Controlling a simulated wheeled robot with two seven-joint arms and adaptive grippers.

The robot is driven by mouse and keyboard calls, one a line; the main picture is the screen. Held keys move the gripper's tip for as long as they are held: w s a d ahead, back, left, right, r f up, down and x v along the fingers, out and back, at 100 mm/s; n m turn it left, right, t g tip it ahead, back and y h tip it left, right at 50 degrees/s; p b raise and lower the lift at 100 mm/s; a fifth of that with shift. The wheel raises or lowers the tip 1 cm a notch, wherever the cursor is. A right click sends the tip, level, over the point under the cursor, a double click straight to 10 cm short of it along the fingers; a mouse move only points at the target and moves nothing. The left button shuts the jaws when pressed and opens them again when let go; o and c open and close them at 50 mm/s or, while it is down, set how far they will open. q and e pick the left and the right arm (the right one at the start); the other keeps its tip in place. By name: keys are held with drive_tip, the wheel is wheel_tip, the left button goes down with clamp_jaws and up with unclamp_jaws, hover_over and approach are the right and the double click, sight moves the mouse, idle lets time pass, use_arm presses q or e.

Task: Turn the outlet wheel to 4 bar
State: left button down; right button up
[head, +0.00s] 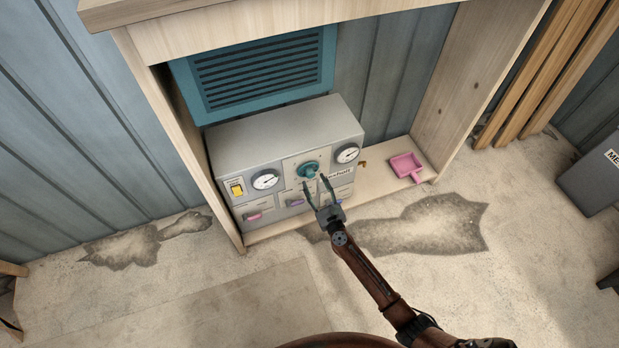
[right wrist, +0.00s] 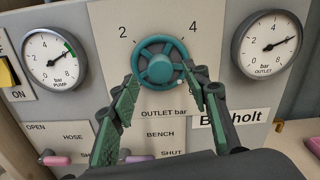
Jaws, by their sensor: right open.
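The outlet wheel (head: 308,170) is a teal spoked handwheel on the front of a grey panel box (head: 285,130). In the right wrist view the wheel (right wrist: 161,62) sits above the "OUTLET bar" label, with 2 at its upper left and 4 at its upper right. A small pale mark shows at its lower right rim. My right gripper (head: 314,183) is open, its fingers (right wrist: 160,84) in front of the wheel's lower part, one to each side; I cannot tell whether they touch it. The outlet gauge (right wrist: 267,45) has its needle toward the upper right, near 6.
A pump gauge (right wrist: 50,60) and a yellow switch (head: 237,190) are left of the wheel. Pink (head: 254,216) and purple (head: 295,201) handles sit below. Wooden side walls enclose the box.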

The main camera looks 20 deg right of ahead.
sight(311, 176)
drive_tip(key=shift+w+f, duration=0.1)
drive_tip(key=shift+w, duration=1.55)
use_arm(q)
drive_tip(key=shift+w+d+r, duration=0.1)
drive_tip(key=shift+w+r, duration=0.05)
drive_tip(key=shift+r, duration=0.35)
drive_tip(key=shift+w+d+r, duration=0.1)
drive_tip(key=shift+r, duration=0.4)
use_arm(e)
drive_tip(key=c, duration=1.2)
drive_tip(key=shift+o, duration=0.2)
drive_tip(key=shift+n, duration=0.3)
